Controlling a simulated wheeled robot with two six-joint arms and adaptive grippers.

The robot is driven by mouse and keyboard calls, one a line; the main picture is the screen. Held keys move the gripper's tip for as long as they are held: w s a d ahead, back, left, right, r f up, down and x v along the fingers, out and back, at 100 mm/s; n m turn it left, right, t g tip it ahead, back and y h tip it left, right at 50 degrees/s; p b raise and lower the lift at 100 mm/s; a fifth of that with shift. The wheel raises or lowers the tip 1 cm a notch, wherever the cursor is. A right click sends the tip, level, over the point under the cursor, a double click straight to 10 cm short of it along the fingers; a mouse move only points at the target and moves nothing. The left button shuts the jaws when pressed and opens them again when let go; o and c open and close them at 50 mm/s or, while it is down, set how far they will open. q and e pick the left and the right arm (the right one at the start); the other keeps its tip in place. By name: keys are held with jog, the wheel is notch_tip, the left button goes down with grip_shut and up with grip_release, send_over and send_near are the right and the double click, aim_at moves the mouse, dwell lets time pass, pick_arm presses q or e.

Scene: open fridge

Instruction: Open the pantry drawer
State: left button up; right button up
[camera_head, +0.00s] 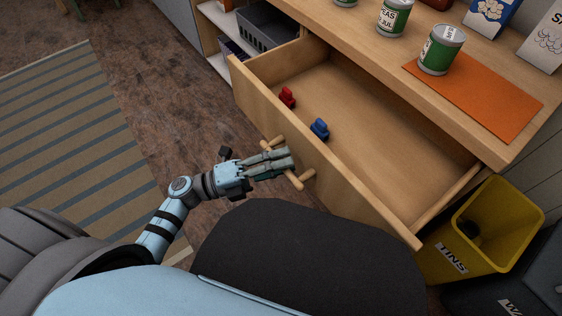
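The wooden drawer (355,190) stands pulled well out from under the counter, and its inside shows. A red object (287,97) and a blue object (320,128) lie on the drawer floor near the front panel. The drawer's wooden handle (303,180) is on the outer face of the front panel. My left gripper (287,161) is at the handle, with its fingers over the middle of the bar. The fingers hide that part, and I cannot tell whether they close on it. My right gripper is out of view.
The wooden counter (350,35) holds green cans (441,50), cartons and an orange mat (475,97). A yellow bin (490,225) marked TINS stands right of the drawer. A grey crate (268,28) sits on a shelf behind. Floor and striped rug (75,130) lie open at left.

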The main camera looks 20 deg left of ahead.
pick_arm(q)
jog(key=v, duration=1.2)
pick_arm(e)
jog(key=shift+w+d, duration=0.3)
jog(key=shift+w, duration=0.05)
